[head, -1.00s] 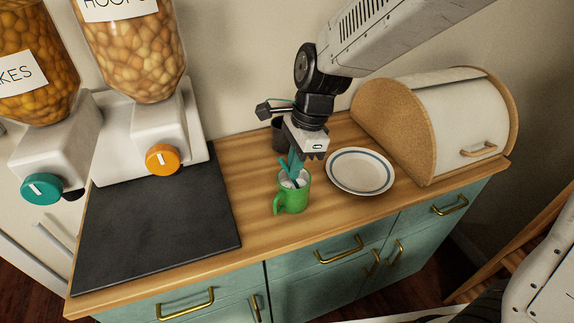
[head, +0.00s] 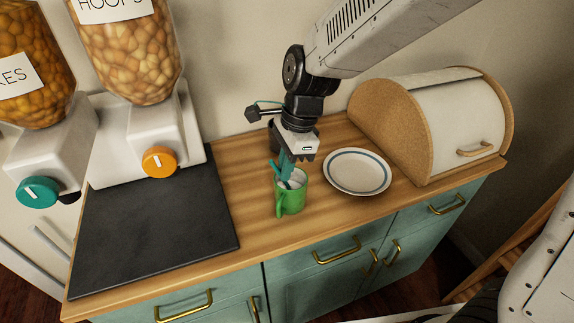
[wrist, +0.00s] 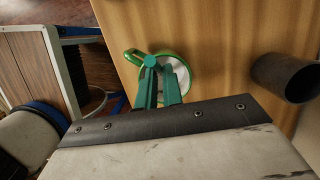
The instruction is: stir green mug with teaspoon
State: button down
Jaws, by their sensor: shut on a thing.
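The green mug (head: 291,203) stands upright on the wooden counter, its handle toward the front left in the head view. In the wrist view the mug (wrist: 187,63) shows its pale inside beyond my fingertips. My gripper (head: 284,179) points down over the mug, its teal fingers at the mouth.
A white plate with a blue ring (head: 357,172) lies right of the mug. A bread box (head: 440,120) stands at the right. A dark slab (head: 150,225) and two cereal dispensers (head: 160,125) are at the left. A dark cup (wrist: 285,78) stands close by in the wrist view.

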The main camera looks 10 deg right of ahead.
jog(key=shift+r, duration=0.1)
jog(key=a+r, duration=0.3)
jog(key=r, duration=0.5)
jog(key=shift+s+a+r, duration=0.3)
jog(key=shift+s+r, duration=0.05)
jog(key=shift+s, duration=0.1)
dwell(1.0)
jog(key=v, duration=0.2)
jog(key=a+v, duration=0.1)
jog(key=v, duration=0.2)
jog(key=shift+s, duration=0.15)
